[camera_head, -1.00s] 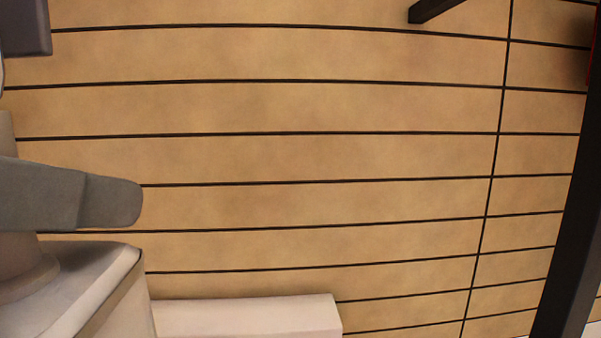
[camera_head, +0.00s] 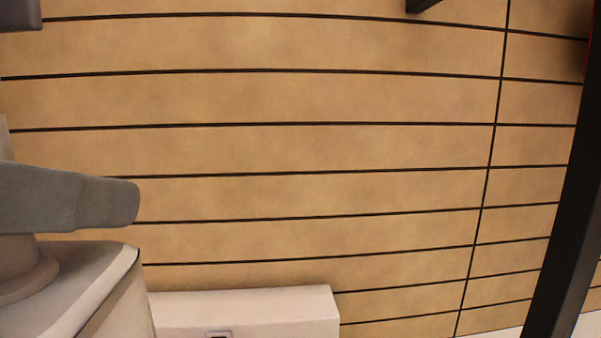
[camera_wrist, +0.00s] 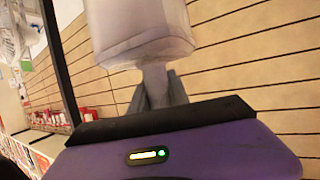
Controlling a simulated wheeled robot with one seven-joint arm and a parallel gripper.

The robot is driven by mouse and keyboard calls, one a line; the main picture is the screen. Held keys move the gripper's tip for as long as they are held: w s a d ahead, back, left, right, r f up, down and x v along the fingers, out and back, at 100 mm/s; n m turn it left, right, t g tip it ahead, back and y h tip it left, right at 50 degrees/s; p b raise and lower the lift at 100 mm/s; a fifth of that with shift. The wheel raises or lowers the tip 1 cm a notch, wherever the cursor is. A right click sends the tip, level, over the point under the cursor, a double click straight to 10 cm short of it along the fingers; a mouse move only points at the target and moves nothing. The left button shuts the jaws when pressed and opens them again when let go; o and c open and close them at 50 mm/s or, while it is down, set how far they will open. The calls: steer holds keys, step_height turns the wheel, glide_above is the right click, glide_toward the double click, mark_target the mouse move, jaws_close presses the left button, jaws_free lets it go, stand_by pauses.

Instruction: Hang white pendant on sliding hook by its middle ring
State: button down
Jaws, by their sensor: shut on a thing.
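In the wrist view, the white pendant (camera_wrist: 140,32) fills the top middle, a smooth, blocky white body that narrows to a short stem. My gripper (camera_wrist: 158,88) is shut on this stem, its grey fingers on either side of it. The pendant's upper end is cut off by the picture edge. I cannot make out its middle ring. The sliding hook shows in neither view. The head view shows neither my gripper nor the pendant.
A dark post (camera_head: 566,210) runs down the right of the head view; a dark bar end (camera_head: 421,4) is at the top. Tan planks (camera_head: 300,150) fill the middle, clear of objects. Left in the wrist view are blurred shelves with red and white items (camera_wrist: 50,119).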

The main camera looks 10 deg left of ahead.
steer(key=c, duration=1.2)
jaws_free()
steer(key=shift+o, duration=0.2)
steer(key=o, duration=0.6)
steer(key=shift+o, duration=0.2)
steer(key=s+d, duration=0.1)
steer(key=s, duration=0.6)
steer(key=shift+s+d, duration=0.2)
steer(key=shift+d, duration=0.2)
